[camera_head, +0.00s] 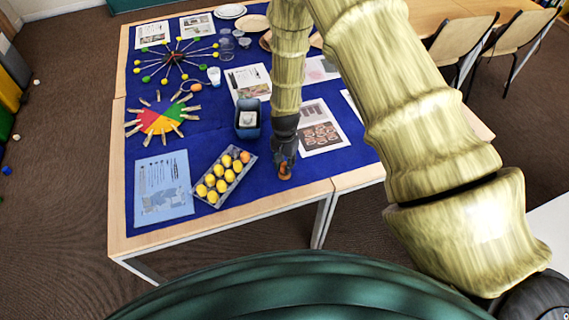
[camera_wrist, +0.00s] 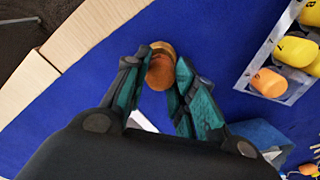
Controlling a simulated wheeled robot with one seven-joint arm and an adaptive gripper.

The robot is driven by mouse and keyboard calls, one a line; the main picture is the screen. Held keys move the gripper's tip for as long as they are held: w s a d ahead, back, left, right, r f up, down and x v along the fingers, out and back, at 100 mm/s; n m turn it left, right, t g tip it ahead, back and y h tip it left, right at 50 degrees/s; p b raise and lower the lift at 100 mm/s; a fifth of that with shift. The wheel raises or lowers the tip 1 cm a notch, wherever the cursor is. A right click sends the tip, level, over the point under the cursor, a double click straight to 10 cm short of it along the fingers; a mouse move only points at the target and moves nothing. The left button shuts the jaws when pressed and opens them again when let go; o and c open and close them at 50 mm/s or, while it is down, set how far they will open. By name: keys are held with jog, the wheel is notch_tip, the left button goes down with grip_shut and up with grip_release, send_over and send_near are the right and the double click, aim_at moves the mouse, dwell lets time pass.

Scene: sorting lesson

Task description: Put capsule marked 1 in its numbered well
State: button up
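An orange-brown capsule (camera_wrist: 160,72) is between the fingertips of my gripper (camera_wrist: 164,70) in the wrist view. Both fingers appear to touch its sides. No number can be read on it. In the head view my gripper (camera_head: 285,164) points down over the right front part of the blue mat, with the orange capsule (camera_head: 285,173) at its tips. I cannot tell whether the capsule is clear of the mat. The grey numbered tray (camera_head: 209,203) lies left of my gripper and holds several yellow capsules (camera_head: 211,180) and an orange one (camera_head: 245,157). The tray's corner (camera_wrist: 240,84) shows at right in the wrist view.
A blue container (camera_head: 246,132) stands behind the tray, left of my gripper. A blue printed sheet (camera_head: 163,187) lies left of the tray. A colourful wheel with clothespins (camera_head: 158,119) lies farther back. Blue mat (camera_head: 262,190) between gripper and tray is clear.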

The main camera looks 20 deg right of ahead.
jog(key=shift+r+p, duration=1.4)
jog(key=shift+r, duration=1.3)
jog(key=shift+s+a+f+n+b, duration=0.15)
jog(key=shift+s+f+n+b, duration=0.25)
jog(key=shift+n+b, duration=0.55)
jog(key=s+a+n+b, duration=0.1)
jog(key=s+n+b, duration=0.5)
jog(key=n+b, duration=0.1)
jog(key=shift+a+f+b, duration=0.15)
jog(key=shift+b, duration=0.4)
jog(key=shift+a+n, duration=0.1)
jog(key=shift+n, duration=0.15)
